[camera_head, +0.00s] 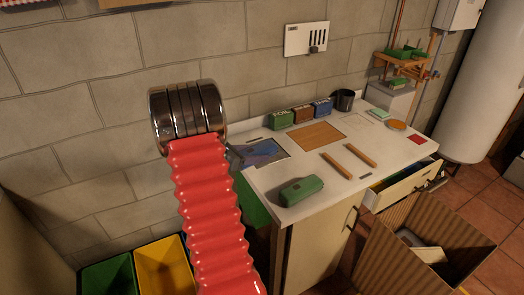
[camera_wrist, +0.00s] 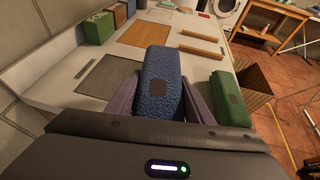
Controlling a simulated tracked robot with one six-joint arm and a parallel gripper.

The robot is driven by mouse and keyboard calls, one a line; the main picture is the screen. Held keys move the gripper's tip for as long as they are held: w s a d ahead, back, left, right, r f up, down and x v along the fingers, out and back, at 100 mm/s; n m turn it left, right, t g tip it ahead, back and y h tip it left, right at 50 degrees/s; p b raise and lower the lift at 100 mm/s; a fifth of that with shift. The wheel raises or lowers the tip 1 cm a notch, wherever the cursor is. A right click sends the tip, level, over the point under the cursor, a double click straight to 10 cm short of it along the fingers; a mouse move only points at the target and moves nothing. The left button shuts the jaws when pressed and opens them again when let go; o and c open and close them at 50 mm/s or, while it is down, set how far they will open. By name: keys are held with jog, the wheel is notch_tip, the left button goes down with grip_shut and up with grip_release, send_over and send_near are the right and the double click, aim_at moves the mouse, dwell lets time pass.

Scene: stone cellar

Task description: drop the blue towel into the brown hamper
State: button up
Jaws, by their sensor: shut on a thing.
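The blue towel (camera_wrist: 160,68), a rolled block with a dark square patch, is between the two fingers of my gripper (camera_wrist: 160,80) in the wrist view. My gripper is shut on it. In the head view the towel (camera_head: 262,154) shows as a blue patch over the grey mat at the worktop's left end, partly hidden by my arm. I cannot tell how high it is held. The brown hamper (camera_head: 384,245) stands open on the floor at the right front of the worktop, with a pale object inside. Its ribbed side also shows in the wrist view (camera_wrist: 252,100).
A green towel (camera_head: 301,191) lies on the worktop's front edge. Two wooden bars (camera_head: 348,160) lie mid-worktop. Coloured blocks (camera_head: 303,114) and a dark mug (camera_head: 343,100) line the back. An open drawer (camera_head: 402,188) sticks out near the hamper. Green and yellow bins (camera_head: 163,268) stand lower left.

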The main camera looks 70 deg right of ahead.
jog(key=w+a+f+n+t+h, duration=0.1)
jog(key=w+a+f+n+t, duration=0.2)
jog(key=w+a, duration=0.95)
jog(key=w+a+f+n+t+h, duration=0.15)
jog(key=w+a+n+t, duration=0.25)
jog(key=w+a, duration=0.85)
jog(key=w+a+f+n+t+y, duration=0.1)
jog(key=w+a+f+n+t, duration=0.1)
jog(key=a, duration=1.5)
jog(key=w+a+f+n+t+y, duration=0.2)
jog(key=a+n+t, duration=0.3)
jog(key=a, duration=1.3)
jog(key=shift+w+a+f+t, duration=0.2)
jog(key=shift+w+t, duration=0.1)
jog(key=shift+t, duration=0.4)
